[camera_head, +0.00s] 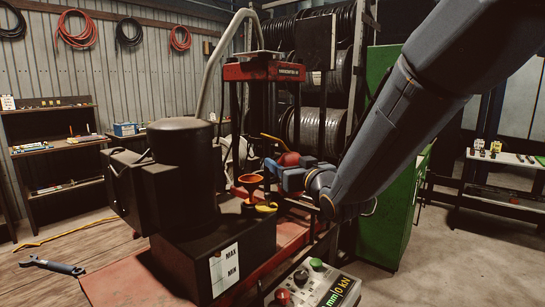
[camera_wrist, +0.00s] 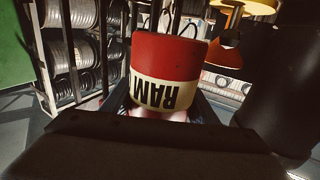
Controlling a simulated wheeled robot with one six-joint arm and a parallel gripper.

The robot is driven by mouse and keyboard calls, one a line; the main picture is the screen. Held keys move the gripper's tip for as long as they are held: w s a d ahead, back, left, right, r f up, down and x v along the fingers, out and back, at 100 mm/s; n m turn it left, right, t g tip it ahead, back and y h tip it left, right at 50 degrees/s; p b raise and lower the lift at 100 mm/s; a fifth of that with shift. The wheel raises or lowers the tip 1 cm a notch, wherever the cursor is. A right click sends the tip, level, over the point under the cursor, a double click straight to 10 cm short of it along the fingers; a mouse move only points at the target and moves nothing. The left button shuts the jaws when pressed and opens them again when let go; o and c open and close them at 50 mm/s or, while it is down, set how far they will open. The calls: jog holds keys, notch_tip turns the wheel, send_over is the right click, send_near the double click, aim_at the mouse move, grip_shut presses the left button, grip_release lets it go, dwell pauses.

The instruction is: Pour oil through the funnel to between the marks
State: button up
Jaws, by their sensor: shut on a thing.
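My gripper (camera_head: 287,172) is shut on a red and cream oil can (camera_wrist: 168,72), with "RAM" reading upside down in the wrist view. In the head view the red can (camera_head: 289,159) has a yellow spout (camera_head: 271,138) at its upper left. An orange funnel (camera_head: 250,181) stands on the black tank (camera_head: 205,250), below and left of the can and apart from it. The funnel also shows in the wrist view (camera_wrist: 223,57). The white MAX and MIN label (camera_head: 225,268) is on the tank's front. I cannot make out an oil level or any oil flowing.
A black motor cylinder (camera_head: 182,150) stands left of the funnel. A yellow part (camera_head: 266,208) lies on the tank beside it. The red press frame (camera_head: 265,71) rises behind. A control box (camera_head: 312,285) is in front, and a green cabinet (camera_head: 385,215) is at right.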

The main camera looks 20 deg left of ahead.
notch_tip(320, 180, up, 3)
jog(key=s+a, duration=0.2)
jog(key=a, duration=0.1)
jog(key=d+f+n+g+h+p, duration=0.1)
jog(key=f+p, duration=0.1)
jog(key=p, duration=0.1)
jog(key=d+f+n+g+h+p, duration=0.1)
jog(key=d+n+p, duration=0.1)
jog(key=p, duration=0.2)
jog(key=shift+w+f+g+h, duration=0.15)
jog(key=shift+f+g+h, duration=0.15)
jog(key=shift+f, duration=0.05)
jog(key=shift+d+f+n+h+p, duration=0.1)
jog(key=shift+f+n+h+p, duration=0.25)
jog(key=shift+n, duration=0.25)
jog(key=shift+d+f+n+g+h, duration=0.3)
jog(key=shift+f+n+g+h, duration=0.1)
jog(key=shift+f+h, duration=0.3)
